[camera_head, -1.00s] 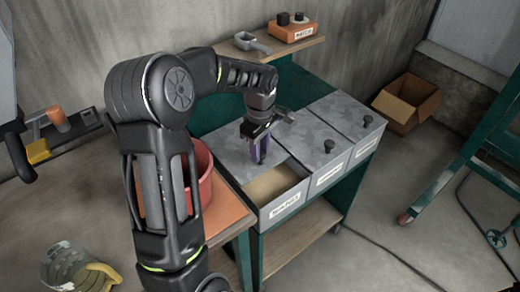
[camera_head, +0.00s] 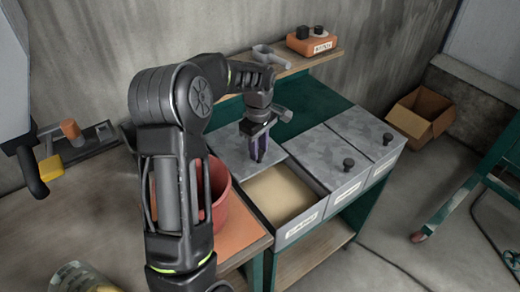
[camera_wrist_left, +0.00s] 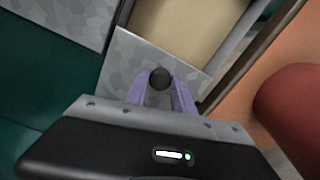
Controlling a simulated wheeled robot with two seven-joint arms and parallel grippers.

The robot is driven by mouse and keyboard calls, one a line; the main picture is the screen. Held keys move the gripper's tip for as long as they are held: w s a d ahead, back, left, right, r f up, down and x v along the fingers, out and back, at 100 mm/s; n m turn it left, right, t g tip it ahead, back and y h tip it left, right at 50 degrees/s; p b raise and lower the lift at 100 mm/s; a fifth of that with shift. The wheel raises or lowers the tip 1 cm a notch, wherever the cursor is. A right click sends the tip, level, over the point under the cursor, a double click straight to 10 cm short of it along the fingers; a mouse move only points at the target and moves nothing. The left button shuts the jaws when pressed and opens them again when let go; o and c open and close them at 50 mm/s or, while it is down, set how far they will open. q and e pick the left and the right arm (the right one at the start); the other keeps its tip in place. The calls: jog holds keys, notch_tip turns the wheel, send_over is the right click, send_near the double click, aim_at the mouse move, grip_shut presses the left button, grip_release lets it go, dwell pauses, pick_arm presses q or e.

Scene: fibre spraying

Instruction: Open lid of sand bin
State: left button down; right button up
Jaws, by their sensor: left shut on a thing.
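The sand bin (camera_head: 302,224) is the nearest of the grey bins in a row and has a label on its front. Its grey lid (camera_head: 232,144) is slid toward the back, so the sand (camera_head: 281,194) shows in the front part. My left gripper (camera_head: 258,155) points down at the lid. In the left wrist view its purple fingers are shut on the lid's dark round knob (camera_wrist_left: 160,78), and the lid (camera_wrist_left: 133,58) lies under them beside the opening with sand (camera_wrist_left: 185,25). My right gripper is not in view.
A red bucket (camera_head: 217,200) stands on an orange surface left of the bin. Two bins with closed lids (camera_head: 367,133) and knobs are to the right. A shelf (camera_head: 285,63) with a scoop and an orange scale is behind. A cardboard box (camera_head: 420,114) lies on the floor.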

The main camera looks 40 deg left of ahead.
pick_arm(q)
jog(key=c, duration=1.1)
grip_release()
jog(key=shift+o, duration=0.2)
jog(key=shift+r+b, duration=0.55)
jog(key=shift+r, duration=3.35)
jog(key=shift+f, duration=0.1)
